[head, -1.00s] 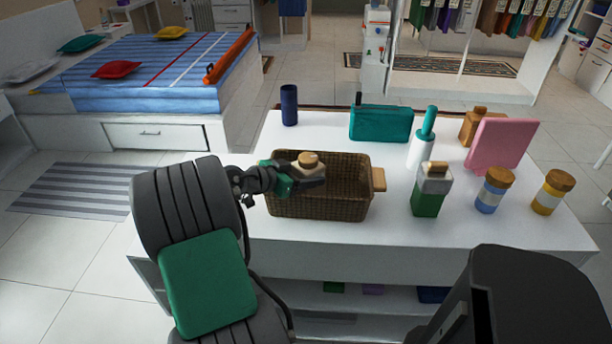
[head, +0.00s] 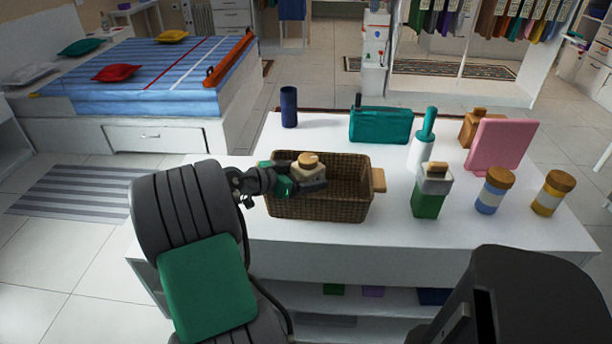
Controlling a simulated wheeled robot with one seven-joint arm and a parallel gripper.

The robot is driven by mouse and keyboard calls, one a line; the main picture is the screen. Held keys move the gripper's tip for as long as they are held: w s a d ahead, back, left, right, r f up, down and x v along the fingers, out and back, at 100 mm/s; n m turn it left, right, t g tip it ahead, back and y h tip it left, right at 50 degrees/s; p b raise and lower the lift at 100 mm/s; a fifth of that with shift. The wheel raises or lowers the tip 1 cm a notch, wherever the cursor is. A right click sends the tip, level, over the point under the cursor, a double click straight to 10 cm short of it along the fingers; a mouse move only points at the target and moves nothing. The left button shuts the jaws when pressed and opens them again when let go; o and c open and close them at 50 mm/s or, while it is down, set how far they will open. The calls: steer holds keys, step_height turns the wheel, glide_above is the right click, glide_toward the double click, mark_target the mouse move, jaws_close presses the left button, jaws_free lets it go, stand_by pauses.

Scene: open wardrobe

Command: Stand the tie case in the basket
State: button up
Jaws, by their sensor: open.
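The brown wicker basket (head: 330,206) stands on the white table, with a wooden handle on its right end. My gripper (head: 312,182) is over the left part of the basket, its fingers open. A cream container with a round wooden lid (head: 308,161) is upright between the fingers; its lower part is hidden, so I cannot tell whether it rests on anything. No label marks the tie case; the upright dark blue cylinder (head: 289,106) at the table's back left may be it. That cylinder stands outside the basket, apart from my gripper.
To the right are a white holder with a teal handle (head: 422,149), a green bottle (head: 429,200), a pink panel (head: 502,146), a blue-banded jar (head: 492,192) and a yellow jar (head: 552,194). The table's front strip is clear.

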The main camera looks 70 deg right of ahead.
steer(key=shift+a+f+p, duration=0.2)
steer(key=shift+p, duration=0.4)
steer(key=v, duration=1.2)
steer(key=shift+d+r, duration=0.2)
steer(key=shift+r, duration=0.05)
steer(key=w+a+r+n+t+y+p, duration=0.25)
steer(key=w+a+n+t+p, duration=0.2)
steer(key=w+a+n, duration=0.4)
steer(key=w+a+r+n+t+y+p, duration=0.1)
steer(key=w+a+n+t+y+p, duration=0.3)
steer(key=w+a, duration=0.65)
steer(key=s+a+r+n+t+y+p, duration=0.1)
steer(key=a+n, duration=0.4)
steer(key=a, duration=0.6)
steer(key=s+a+r+n+t+y+p, duration=0.1)
steer(key=a+n, duration=0.5)
steer(key=a, duration=0.6)
steer(key=shift+s+r+y+p, duration=0.45)
steer(key=shift+s+r+y, duration=0.1)
steer(key=shift+s+y, duration=0.65)
